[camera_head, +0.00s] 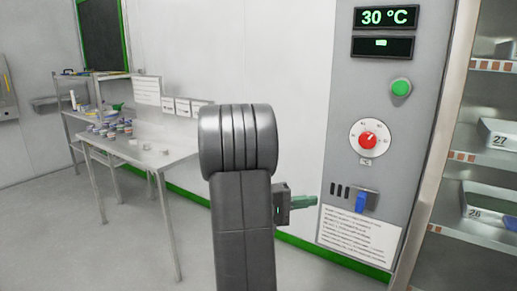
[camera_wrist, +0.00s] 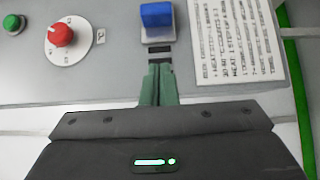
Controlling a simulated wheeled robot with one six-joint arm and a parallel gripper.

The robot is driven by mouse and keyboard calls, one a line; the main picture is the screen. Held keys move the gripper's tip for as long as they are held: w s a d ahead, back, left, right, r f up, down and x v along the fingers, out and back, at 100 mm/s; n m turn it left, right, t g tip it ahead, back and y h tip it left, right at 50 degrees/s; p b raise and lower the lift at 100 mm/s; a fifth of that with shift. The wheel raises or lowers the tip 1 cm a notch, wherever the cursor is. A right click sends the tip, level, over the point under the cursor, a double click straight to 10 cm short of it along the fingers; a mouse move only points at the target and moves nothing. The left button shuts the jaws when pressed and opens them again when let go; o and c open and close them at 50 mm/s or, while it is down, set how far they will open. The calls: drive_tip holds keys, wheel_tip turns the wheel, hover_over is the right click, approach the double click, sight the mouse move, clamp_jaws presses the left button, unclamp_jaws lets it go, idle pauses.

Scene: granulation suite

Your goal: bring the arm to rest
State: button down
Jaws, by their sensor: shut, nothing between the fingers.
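My gripper (camera_head: 304,202) has green fingers, which are closed together with nothing between them. In the head view it points right, towards the grey control panel (camera_head: 379,95), with my grey arm upright at the centre. In the wrist view the gripper (camera_wrist: 158,72) points at the panel just by the blue switch (camera_wrist: 157,20). The blue switch also shows in the head view (camera_head: 361,202), to the right of the fingertips. I cannot tell whether the fingertips touch the panel.
The panel carries a red knob (camera_head: 368,140), a green button (camera_head: 401,87) and a display (camera_head: 384,17) reading 30 °C. A shelf with numbered trays (camera_head: 490,201) stands at the right. A steel table (camera_head: 174,153) with small containers stands at the left. Open floor lies in front of it.

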drive_tip(key=a, duration=0.3)
drive_tip(key=p, duration=0.5)
approach(354, 195)
drive_tip(key=d, duration=0.1)
drive_tip(key=w+d, duration=0.1)
drive_tip(key=d, duration=0.1)
drive_tip(key=shift+w+f, duration=0.1)
drive_tip(key=w+a, duration=0.1)
drive_tip(key=a, duration=1.4)
drive_tip(key=shift+w+a+f+p, duration=0.2)
drive_tip(key=shift+f+p, duration=0.1)
drive_tip(key=shift+p, duration=0.05)
drive_tip(key=shift+d, duration=0.15)
